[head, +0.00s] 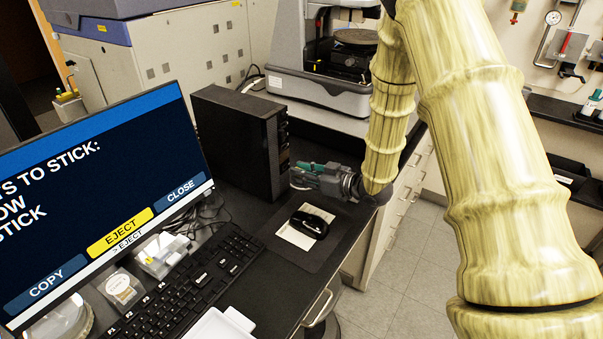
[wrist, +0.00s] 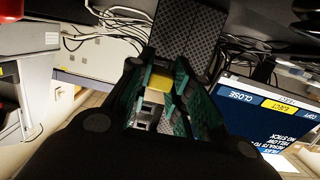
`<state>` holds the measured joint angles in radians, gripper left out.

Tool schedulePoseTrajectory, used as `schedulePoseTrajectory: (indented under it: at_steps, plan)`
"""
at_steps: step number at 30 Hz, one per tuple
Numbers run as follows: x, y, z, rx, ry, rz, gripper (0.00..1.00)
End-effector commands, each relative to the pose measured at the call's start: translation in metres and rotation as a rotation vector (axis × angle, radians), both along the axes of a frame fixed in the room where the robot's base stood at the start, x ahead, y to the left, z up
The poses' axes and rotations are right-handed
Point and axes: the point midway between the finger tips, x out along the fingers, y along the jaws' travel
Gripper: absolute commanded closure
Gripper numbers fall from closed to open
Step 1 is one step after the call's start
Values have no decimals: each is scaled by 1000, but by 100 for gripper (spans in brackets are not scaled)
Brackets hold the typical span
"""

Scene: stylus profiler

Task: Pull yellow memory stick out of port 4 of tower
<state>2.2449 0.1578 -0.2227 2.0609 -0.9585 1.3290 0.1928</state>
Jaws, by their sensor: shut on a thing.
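The black tower (head: 232,140) stands on the dark bench behind the monitor. My gripper (head: 298,175) is close in front of the tower's narrow front face, low down. In the wrist view the green fingers of my gripper (wrist: 170,80) are shut on the yellow memory stick (wrist: 177,72). The tower's dotted front panel (wrist: 185,30) shows beyond the stick. The fingers hide the port and the stick's far end, so I cannot tell whether the stick is still in port 4. In the head view the stick is hidden by my gripper.
The monitor (head: 110,190) shows COPY, a yellow EJECT and CLOSE, with "> EJECT" below. A black mouse (head: 310,222) lies on a pale pad under my gripper. The keyboard (head: 190,285) is at front left. The profiler (head: 325,85) stands behind. Cables lie behind the monitor.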

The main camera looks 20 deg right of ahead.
Motion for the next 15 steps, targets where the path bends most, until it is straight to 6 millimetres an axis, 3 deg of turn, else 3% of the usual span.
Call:
schedulePoseTrajectory:
  at_steps: [15]
  plan:
    - [-8, -6, 0, -1, 0, 0, 100]
